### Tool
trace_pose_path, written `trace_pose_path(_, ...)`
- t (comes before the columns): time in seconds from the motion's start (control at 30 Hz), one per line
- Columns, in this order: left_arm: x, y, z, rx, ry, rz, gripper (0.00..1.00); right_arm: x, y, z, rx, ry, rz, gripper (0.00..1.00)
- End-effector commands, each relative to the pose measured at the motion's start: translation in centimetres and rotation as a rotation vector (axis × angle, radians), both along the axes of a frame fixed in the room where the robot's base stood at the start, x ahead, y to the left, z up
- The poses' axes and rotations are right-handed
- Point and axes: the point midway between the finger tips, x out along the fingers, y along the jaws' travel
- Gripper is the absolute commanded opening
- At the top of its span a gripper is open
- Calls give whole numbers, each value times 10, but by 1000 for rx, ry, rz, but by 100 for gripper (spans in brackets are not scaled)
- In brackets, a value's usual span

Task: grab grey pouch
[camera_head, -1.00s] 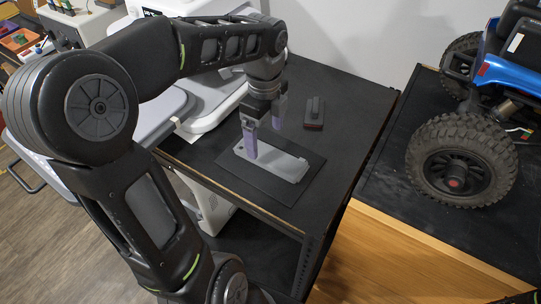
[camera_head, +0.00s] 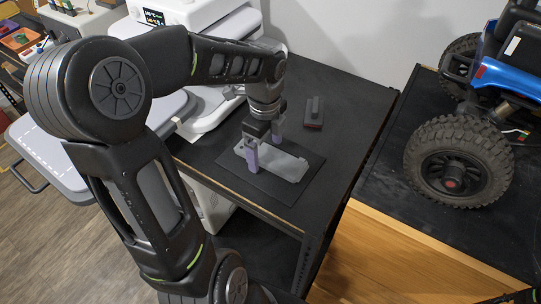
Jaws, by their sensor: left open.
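The grey pouch (camera_head: 285,166) lies flat on a black mat (camera_head: 271,188) on the black table. My left gripper (camera_head: 265,146) points down over the pouch's left part, its two purple-grey fingers apart. One finger is on the near side of the pouch, the other toward its far side. I cannot tell whether the fingertips touch the pouch or mat. My right gripper is not in view.
A small black and red block (camera_head: 314,112) lies on the table behind the pouch. A white machine (camera_head: 178,14) stands at the back left. A blue RC crawler (camera_head: 507,68) with big tyres stands on the right bench. The table's right side is clear.

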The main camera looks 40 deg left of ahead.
Motion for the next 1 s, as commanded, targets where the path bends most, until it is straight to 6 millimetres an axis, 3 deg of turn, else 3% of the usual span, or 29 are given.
trace_pose_path(0.23,0,0,0,0,0,0,86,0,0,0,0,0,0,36)
trace_pose_path(1.0,0,0,0,0,0,0,23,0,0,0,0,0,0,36)
